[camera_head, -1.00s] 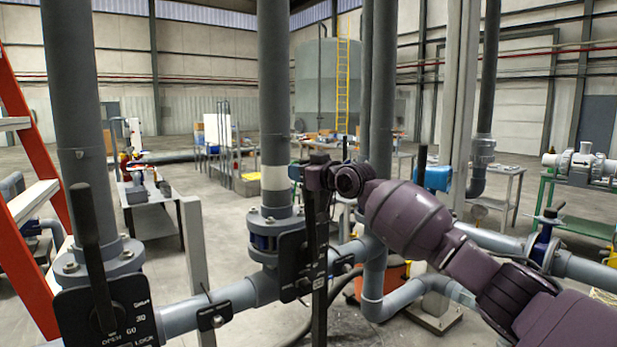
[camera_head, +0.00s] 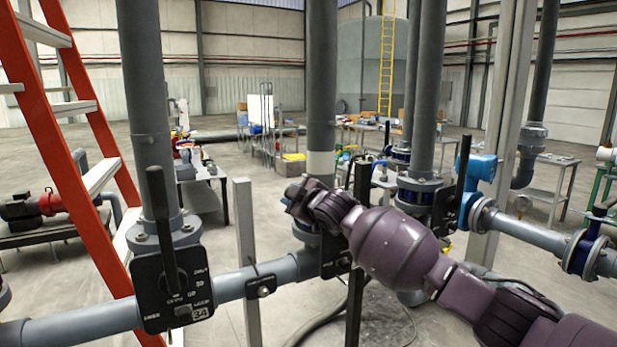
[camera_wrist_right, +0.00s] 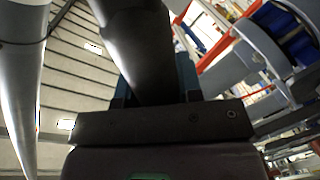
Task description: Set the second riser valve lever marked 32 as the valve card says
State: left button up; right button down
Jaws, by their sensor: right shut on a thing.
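The second riser (camera_head: 321,100) stands mid-picture in the head view. A black valve plate (camera_head: 336,262) shows at its foot, partly hidden by my right arm; I cannot read its marking. My right gripper (camera_head: 296,199) is in front of this riser, its fingers mostly hidden by the wrist. In the right wrist view a dark bar, seemingly the lever (camera_wrist_right: 140,50), runs into the jaws (camera_wrist_right: 152,92), which are shut on it. The lever's angle is unclear in the head view. My left gripper is out of view. No valve card can be made out.
A left riser (camera_head: 150,110) carries a black plate (camera_head: 150,290) marked 34 with an upright lever (camera_head: 160,215). A red ladder (camera_head: 55,150) stands left of it. A grey pipe (camera_head: 80,325) runs along the front. A dark post (camera_head: 355,310) stands beside my right wrist.

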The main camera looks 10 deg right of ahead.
jog(key=shift+s+a+f+n, duration=0.25)
jog(key=shift+a+f+n, duration=0.35)
jog(key=shift+f, duration=0.35)
jog(key=shift+s+a+f+n, duration=0.2)
jog(key=shift+a+f+n, duration=0.2)
jog(key=shift+a+f, duration=0.4)
jog(key=shift+d+f, duration=0.15)
jog(key=c, duration=0.8)
grip_release()
jog(key=v, duration=1)
jog(key=shift+s+d+b, duration=0.1)
jog(key=shift+s+b, duration=0.2)
jog(key=shift+s, duration=0.05)
